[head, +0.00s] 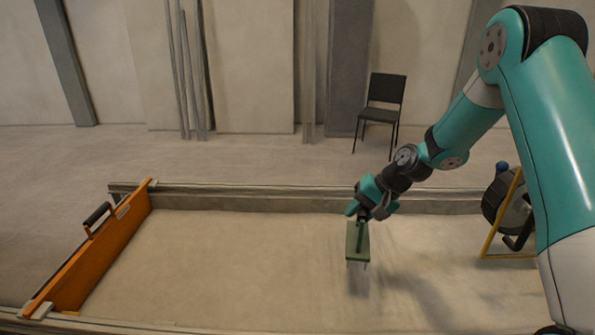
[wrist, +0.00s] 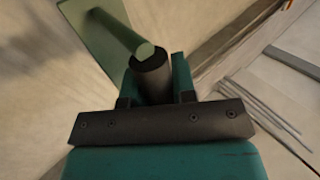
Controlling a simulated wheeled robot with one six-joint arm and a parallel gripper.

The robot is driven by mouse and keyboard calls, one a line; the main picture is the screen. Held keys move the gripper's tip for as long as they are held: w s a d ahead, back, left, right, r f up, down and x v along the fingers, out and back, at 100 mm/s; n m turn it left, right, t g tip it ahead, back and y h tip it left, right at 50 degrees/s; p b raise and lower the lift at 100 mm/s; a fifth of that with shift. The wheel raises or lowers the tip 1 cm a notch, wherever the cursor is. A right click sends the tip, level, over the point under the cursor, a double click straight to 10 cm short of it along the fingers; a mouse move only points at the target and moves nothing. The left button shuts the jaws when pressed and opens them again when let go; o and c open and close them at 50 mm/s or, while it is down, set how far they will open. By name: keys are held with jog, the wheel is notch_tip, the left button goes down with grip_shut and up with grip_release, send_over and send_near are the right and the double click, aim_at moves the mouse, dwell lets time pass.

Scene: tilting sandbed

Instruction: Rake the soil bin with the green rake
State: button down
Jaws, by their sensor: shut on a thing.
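The soil bin (head: 230,262) is a long, shallow bed of pale sand with low walls. The green rake (head: 357,241) hangs head-down from my gripper (head: 370,205) over the right-centre part of the bin. The rake's tines point down close to the sand; I cannot tell whether they touch it. In the wrist view my gripper (wrist: 158,82) is shut around the rake's dark handle, and the green rake head (wrist: 92,22) shows beyond it at upper left. Shadows lie on the sand below and to the right of the rake.
An orange board (head: 95,255) with a black handle spans the bin's left end. A dark round object in a yellow frame (head: 505,215) stands at the right end. The back wall (head: 270,200) runs along the far side. A black chair (head: 382,103) stands beyond. The bin's left-centre is clear.

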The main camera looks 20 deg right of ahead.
jog(key=w+f+m+t+h+b, duration=0.35)
jog(key=w+m, duration=0.25)
jog(key=w, duration=0.9)
jog(key=w+a+r+m+h+b, duration=0.25)
jog(key=w+a+m+h, duration=0.35)
jog(key=w+m, duration=0.45)
notch_tip(320, 180, down, 12)
jog(key=y+b, duration=0.1)
jog(key=b, duration=0.6)
jog(key=s+a+p, duration=0.3)
jog(key=s+a, duration=0.1)
jog(key=s, duration=0.6)
jog(key=s+a+p, duration=0.3)
jog(key=s, duration=0.8)
jog(key=s+a+p, duration=0.3)
jog(key=s+a, duration=0.1)
jog(key=s, duration=0.6)
notch_tip(320, 180, up, 12)
jog(key=p, duration=0.6)
jog(key=shift+d, duration=0.1)
